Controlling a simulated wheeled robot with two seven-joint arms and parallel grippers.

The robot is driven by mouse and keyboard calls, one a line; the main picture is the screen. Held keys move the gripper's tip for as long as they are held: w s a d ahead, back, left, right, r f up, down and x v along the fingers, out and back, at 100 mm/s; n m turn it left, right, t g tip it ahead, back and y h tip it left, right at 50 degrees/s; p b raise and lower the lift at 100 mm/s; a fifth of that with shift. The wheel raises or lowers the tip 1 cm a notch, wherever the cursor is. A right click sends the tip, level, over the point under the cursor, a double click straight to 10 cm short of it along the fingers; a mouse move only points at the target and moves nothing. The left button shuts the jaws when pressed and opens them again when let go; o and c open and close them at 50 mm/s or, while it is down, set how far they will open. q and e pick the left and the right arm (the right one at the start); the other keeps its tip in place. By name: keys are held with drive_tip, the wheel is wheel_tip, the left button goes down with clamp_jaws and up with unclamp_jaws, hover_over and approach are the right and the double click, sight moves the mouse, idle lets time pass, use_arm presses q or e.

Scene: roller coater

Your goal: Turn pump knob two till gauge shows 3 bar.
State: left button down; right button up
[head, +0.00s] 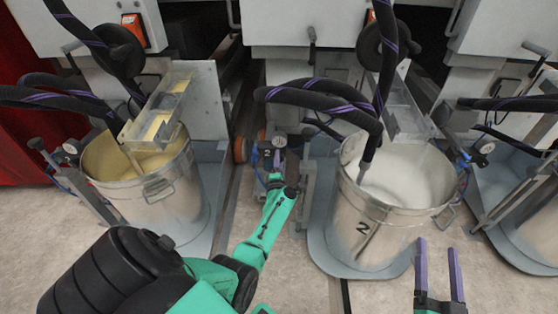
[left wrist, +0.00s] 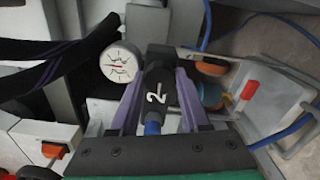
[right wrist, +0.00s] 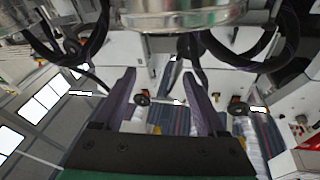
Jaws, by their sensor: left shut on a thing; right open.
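The black pump knob marked 2 (left wrist: 157,98) sits between the purple fingers of my left gripper (left wrist: 160,78) in the left wrist view, and the gripper is shut on it. A round white gauge (left wrist: 118,63) with a red needle is just left of the knob; its numbers are too small to read. In the head view my left gripper (head: 272,168) reaches the pump between the two drums, just below the small gauge (head: 279,141), and largely hides the knob. My right gripper (head: 437,248) is open and empty at the lower right, in front of drum 2.
The steel drum marked 2 (head: 378,235) with white contents stands right of the pump. Another drum (head: 150,190) with yellowish contents stands left. Black hoses (head: 320,100) hang above the drums. An orange switch (left wrist: 52,150) is at lower left in the left wrist view.

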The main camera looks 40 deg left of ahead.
drive_tip(key=shift+f, duration=0.1)
use_arm(q)
drive_tip(key=shift+c, duration=1.9)
unclamp_jaws()
drive_tip(key=shift+s+d, duration=0.1)
drive_tip(key=shift+d, duration=0.05)
drive_tip(key=p+v, duration=0.5)
drive_tip(key=v, duration=0.9)
use_arm(e)
drive_tip(key=s+a+f+g+h, duration=0.1)
drive_tip(key=s+f+g, duration=0.6)
drive_tip(key=s+f, duration=0.4)
drive_tip(key=shift+s+f, duration=0.25)
drive_tip(key=shift+f, duration=1.3)
drive_tip(key=shift+a, duration=0.1)
